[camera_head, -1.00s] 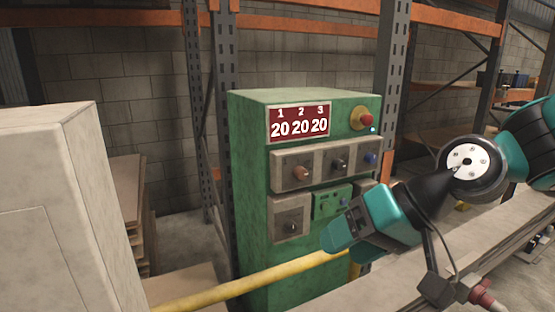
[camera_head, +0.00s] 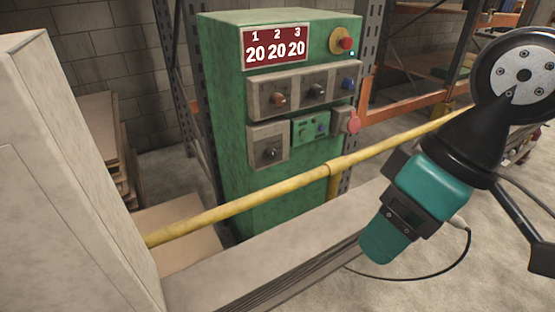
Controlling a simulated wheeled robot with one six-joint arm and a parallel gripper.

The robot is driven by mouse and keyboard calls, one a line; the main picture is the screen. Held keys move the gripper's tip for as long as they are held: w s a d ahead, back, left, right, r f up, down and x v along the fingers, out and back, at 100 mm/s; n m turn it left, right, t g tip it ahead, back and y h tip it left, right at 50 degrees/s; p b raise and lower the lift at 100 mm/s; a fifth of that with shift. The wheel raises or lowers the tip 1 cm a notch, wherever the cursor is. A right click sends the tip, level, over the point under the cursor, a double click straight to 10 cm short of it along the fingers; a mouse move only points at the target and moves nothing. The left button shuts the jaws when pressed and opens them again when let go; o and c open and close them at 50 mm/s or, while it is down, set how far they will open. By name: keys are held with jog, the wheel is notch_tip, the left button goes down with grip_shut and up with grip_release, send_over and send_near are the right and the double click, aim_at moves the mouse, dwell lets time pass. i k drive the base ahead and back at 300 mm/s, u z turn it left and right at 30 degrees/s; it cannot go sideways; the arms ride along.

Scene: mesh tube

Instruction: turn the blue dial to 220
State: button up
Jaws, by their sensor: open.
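The green control cabinet (camera_head: 225,120) stands left of centre. Its red display (camera_head: 275,45) shows 20 under each of 1, 2 and 3. The blue dial (camera_head: 348,84) is at the right end of the upper grey row, right of a dark dial (camera_head: 317,91) and a reddish-brown dial (camera_head: 278,99). The blue dial's pointer angle is too small to read. My gripper (camera_head: 383,237) is open and points down to the lower left. It is in front of the cabinet, below and right of the blue dial, well apart from it. No fingers stand out clearly.
A yellow rail (camera_head: 250,200) crosses in front of the cabinet. A long grey beam (camera_head: 270,255) lies below it. A pale box (camera_head: 60,170) fills the left side. A red and yellow button (camera_head: 346,43) and a pink-red plug (camera_head: 353,121) are on the cabinet's right.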

aim_at(349, 83)
jog(key=k, duration=1.3)
jog(key=z, duration=0.65)
jog(key=i, duration=0.55)
jog(key=z, duration=0.65)
jog(key=i, duration=0.7)
jog(key=u, duration=0.75)
jog(key=i, duration=0.65)
jog(key=u, duration=0.8)
